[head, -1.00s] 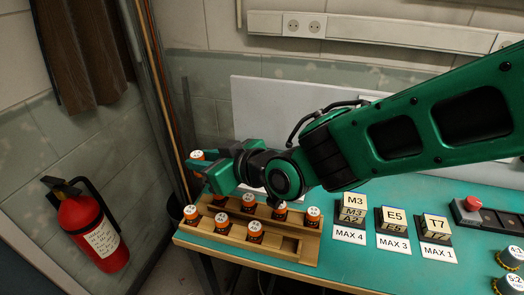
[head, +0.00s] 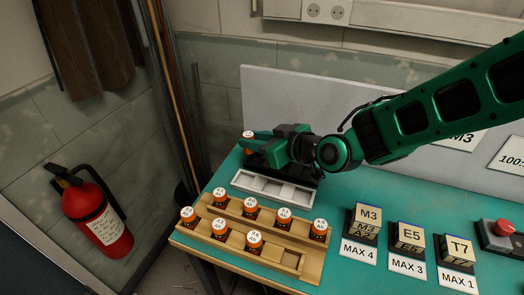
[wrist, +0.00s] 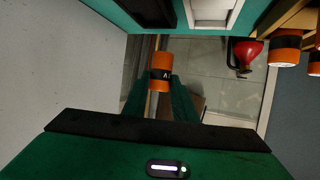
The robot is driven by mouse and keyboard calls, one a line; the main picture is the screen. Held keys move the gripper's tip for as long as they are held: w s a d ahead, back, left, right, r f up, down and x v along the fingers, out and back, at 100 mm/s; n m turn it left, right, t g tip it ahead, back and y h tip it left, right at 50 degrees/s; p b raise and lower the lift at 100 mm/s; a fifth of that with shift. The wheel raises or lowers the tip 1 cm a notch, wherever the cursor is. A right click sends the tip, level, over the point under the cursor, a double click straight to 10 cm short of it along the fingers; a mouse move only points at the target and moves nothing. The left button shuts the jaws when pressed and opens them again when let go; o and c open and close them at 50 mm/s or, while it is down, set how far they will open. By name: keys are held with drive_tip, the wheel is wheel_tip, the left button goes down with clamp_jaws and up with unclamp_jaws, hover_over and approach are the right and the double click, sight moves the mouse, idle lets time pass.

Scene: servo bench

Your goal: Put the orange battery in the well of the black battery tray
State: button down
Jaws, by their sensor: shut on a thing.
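An orange battery with a white top (head: 248,143) is held in my gripper (head: 262,141), at the back left of the bench. In the wrist view the battery (wrist: 161,72) sits between the green fingers (wrist: 160,97), with floor showing behind it, past the bench edge. The black battery tray (head: 262,166) lies on the bench below and right of the battery in the head view, partly hidden by my gripper; its well cannot be made out. In the wrist view the black tray (wrist: 150,12) shows at the top, apart from the battery.
A white tray (head: 245,184) lies just in front of the black tray. A wooden rack (head: 225,241) with several orange batteries stands at the front left. Labelled blocks (head: 368,222) and a red button (head: 506,228) are to the right. A grey panel (head: 330,105) stands behind.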

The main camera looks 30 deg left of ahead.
drive_tip(key=shift+w+d+f, duration=0.2)
drive_tip(key=shift+w+f, duration=0.2)
drive_tip(key=shift+w, duration=0.2)
drive_tip(key=shift+w+d+f, duration=0.2)
drive_tip(key=shift+w+f, duration=0.15)
drive_tip(key=shift+w, duration=0.25)
wheel_tip(320, 180, down, 4)
drive_tip(key=shift+f, duration=0.1)
drive_tip(key=c, duration=1.4)
unclamp_jaws()
drive_tip(key=shift+c, duration=0.2)
drive_tip(key=v, duration=1.2)
